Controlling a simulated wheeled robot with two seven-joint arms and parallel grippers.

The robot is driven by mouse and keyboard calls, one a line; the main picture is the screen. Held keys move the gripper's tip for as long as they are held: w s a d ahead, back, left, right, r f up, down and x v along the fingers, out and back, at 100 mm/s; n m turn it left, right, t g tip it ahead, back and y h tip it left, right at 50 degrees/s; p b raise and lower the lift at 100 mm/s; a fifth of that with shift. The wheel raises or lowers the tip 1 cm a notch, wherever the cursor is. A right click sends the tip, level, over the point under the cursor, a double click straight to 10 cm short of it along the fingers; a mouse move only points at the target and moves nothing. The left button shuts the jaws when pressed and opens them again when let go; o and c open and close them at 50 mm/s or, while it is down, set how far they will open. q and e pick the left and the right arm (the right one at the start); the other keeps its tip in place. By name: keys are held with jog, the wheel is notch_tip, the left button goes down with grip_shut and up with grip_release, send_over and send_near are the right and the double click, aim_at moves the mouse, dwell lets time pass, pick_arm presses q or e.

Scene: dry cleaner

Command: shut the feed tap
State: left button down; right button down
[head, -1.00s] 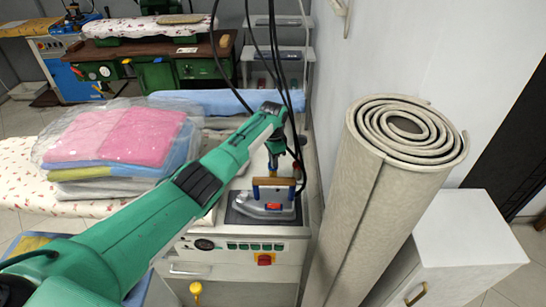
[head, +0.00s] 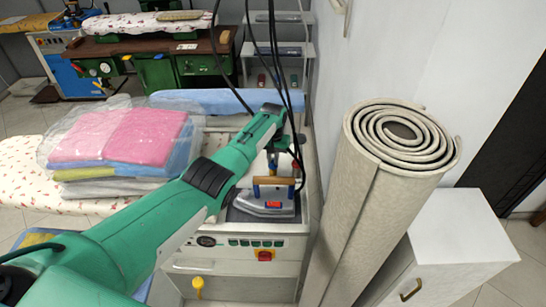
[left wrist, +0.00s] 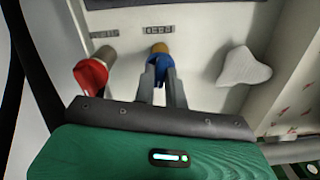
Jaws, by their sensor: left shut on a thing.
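In the left wrist view, three tap handles stand in a row on a pale panel: a red one (left wrist: 91,76) at left, a blue one (left wrist: 157,64) with a brass-coloured end in the middle, and a white one (left wrist: 243,67) at right. Small labels sit above the red and blue taps, too small to read. My left gripper (left wrist: 160,82) is shut on the blue handle, one finger on each side. In the head view, my left gripper (head: 275,158) is behind the iron and the taps are hardly visible. My right gripper is not in view.
An iron (head: 264,203) with a wooden handle rests on the ironing unit (head: 240,267) just in front of my gripper. Black cables hang beside my wrist. A rolled carpet (head: 375,195) stands close on the right. Bagged folded laundry (head: 115,140) lies left of my arm.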

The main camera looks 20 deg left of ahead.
aim_at(273, 161)
pick_arm(q)
jog(key=shift+n, duration=1.3)
jog(key=c, duration=1.4)
grip_release()
jog(key=shift+c, duration=0.2)
jog(key=shift+r+p, duration=0.3)
jog(key=shift+r, duration=0.15)
notch_tip(273, 161, up, 13)
jog(key=b, duration=0.1)
jog(key=shift+b, duration=0.35)
